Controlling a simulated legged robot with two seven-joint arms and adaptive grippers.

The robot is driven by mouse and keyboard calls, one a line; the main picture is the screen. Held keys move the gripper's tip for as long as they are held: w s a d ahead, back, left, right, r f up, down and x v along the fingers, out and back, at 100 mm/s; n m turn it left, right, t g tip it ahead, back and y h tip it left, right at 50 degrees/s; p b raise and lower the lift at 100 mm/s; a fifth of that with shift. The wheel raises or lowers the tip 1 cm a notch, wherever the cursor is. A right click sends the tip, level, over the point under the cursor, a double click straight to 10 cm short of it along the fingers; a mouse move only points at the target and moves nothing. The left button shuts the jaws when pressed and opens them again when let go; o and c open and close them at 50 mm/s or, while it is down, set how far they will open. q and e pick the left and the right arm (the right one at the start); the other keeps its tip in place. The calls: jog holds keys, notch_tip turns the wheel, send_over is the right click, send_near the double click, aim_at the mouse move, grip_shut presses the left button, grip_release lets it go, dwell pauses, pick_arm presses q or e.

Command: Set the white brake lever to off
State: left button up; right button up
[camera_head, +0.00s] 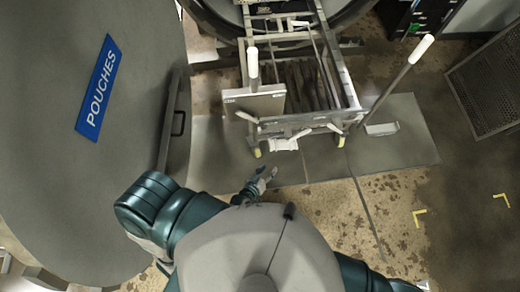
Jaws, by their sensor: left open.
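A lever with a white grip (253,63) stands upright at a grey plate (258,104) on the front left of the wheeled cart (300,124). Small marks sit at the plate's left and right edges, too small to read. A second white-gripped lever (421,48) leans on a long rod to the right of the cart. Which of the two is the brake lever cannot be read for certain. My left gripper (268,175) is open and empty, in front of the cart and below the plate, apart from both levers.
A large round grey door with a blue POUCHES sign (98,87) stands open at the left. The round vessel opening (349,14) is behind the cart. A perforated metal panel (490,85) stands at the right. The floor at lower right is clear, with yellow corner marks (419,217).

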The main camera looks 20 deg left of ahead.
pick_arm(q)
jog(key=s+a+f+m+g+b, duration=0.1)
jog(key=s+f+m+g, duration=0.2)
jog(key=f, duration=0.6)
jog(key=shift+s+f+g+h, duration=0.2)
jog(key=shift+s+g+h, duration=0.2)
jog(key=shift+s+g, duration=0.85)
jog(key=shift+s, duration=0.15)
